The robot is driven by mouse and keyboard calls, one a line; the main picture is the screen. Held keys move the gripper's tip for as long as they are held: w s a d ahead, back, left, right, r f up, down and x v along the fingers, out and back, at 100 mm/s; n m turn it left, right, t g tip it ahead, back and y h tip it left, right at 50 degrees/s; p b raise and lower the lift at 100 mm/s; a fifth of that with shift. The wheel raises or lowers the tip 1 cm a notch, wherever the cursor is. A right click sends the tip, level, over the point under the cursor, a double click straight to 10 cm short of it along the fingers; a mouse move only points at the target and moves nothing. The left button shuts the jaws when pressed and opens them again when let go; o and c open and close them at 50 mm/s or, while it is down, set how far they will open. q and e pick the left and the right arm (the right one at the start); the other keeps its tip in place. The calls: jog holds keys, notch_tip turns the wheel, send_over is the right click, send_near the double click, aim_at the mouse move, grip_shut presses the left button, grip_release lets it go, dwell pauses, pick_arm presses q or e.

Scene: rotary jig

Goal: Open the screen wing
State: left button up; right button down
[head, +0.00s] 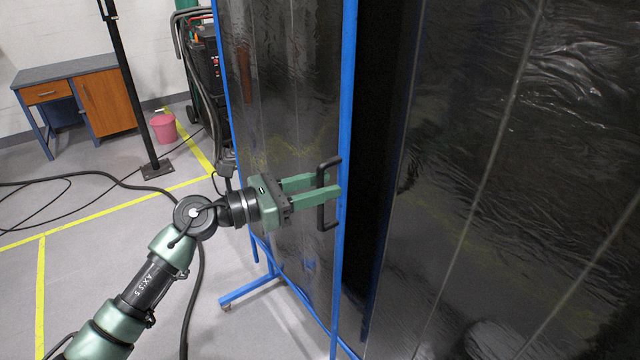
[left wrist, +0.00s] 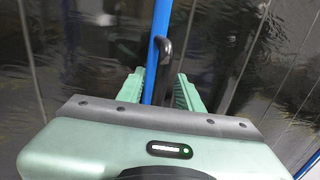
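The screen wing (head: 290,100) is a dark, glossy sheet in a blue frame, standing upright in the middle of the head view. A black bar handle (head: 321,216) sits at its right upright. My left gripper (head: 330,190) is at the handle, its two green fingers reaching to either side of the bar. In the left wrist view the handle (left wrist: 164,55) and the blue upright (left wrist: 157,35) show between the fingers. The fingers stand apart, with a gap visible, so the gripper looks open. My right gripper is not in view.
More dark sheeting (head: 520,180) fills the right side, past a dark gap beside the wing. The wing's blue foot (head: 250,290) stands on the floor. A black post (head: 130,90), cables, a pink bucket (head: 163,127) and a desk (head: 75,95) are at the left.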

pick_arm(q)
grip_shut()
dwell(1.3)
